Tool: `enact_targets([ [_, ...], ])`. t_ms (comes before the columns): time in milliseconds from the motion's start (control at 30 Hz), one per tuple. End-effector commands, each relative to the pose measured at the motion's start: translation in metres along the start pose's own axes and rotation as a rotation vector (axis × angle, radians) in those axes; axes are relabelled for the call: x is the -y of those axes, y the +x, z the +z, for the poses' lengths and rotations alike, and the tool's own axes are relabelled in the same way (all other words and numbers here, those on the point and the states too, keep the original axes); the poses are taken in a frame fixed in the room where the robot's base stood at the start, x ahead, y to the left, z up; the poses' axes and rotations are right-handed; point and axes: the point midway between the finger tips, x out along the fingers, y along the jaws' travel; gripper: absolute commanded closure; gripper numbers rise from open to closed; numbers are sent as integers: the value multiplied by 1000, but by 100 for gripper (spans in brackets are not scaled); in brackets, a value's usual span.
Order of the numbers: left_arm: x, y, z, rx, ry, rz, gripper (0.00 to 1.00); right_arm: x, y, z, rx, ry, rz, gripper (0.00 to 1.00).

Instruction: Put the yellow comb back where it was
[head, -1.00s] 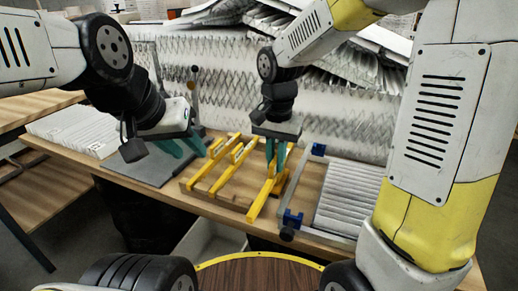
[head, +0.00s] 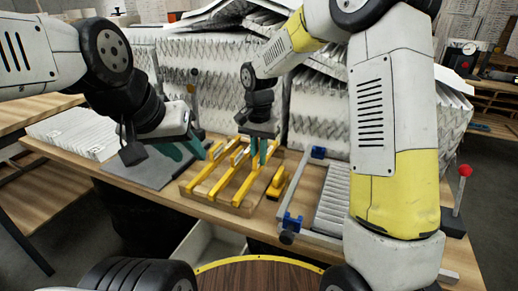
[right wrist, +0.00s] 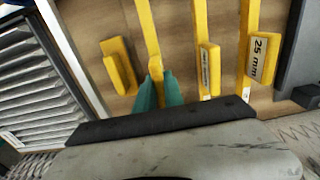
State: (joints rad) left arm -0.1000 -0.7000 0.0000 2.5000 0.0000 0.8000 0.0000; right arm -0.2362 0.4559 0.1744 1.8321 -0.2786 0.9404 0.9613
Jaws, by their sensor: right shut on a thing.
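My right gripper (head: 258,158) is shut on a long yellow comb (head: 243,187), over the right part of a shallow wooden tray (head: 237,211). In the right wrist view the comb (right wrist: 147,30) runs between the teal fingertips (right wrist: 158,84). Whether it touches the tray floor I cannot tell. Two similar yellow combs (head: 204,178) (head: 225,181) lie side by side to its left. My left gripper (head: 184,150) is open and empty above a grey mat, left of the tray.
A short yellow block (head: 276,183) stands on its own right of the held comb. A clamp frame with blue corners (head: 292,221) holds a pleated filter (head: 332,200) further right. A grey mat (head: 150,168) lies left of the tray. Stacked filters (head: 315,115) stand behind.

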Motion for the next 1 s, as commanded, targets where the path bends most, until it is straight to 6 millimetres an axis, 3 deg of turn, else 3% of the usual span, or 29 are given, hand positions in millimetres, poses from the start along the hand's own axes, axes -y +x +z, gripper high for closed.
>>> enact_targets([
  [467,0,0,0,0,0,0,64,0,10,0,1,0,1,100],
  [500,0,0,0,0,0,0,64,0,9,0,1,1,1,80],
  [600,0,0,0,0,0,0,64,0,9,0,1,1,1,66],
  [1000,0,0,0,0,0,0,64,0,0,0,-2,1,-2,66],
])
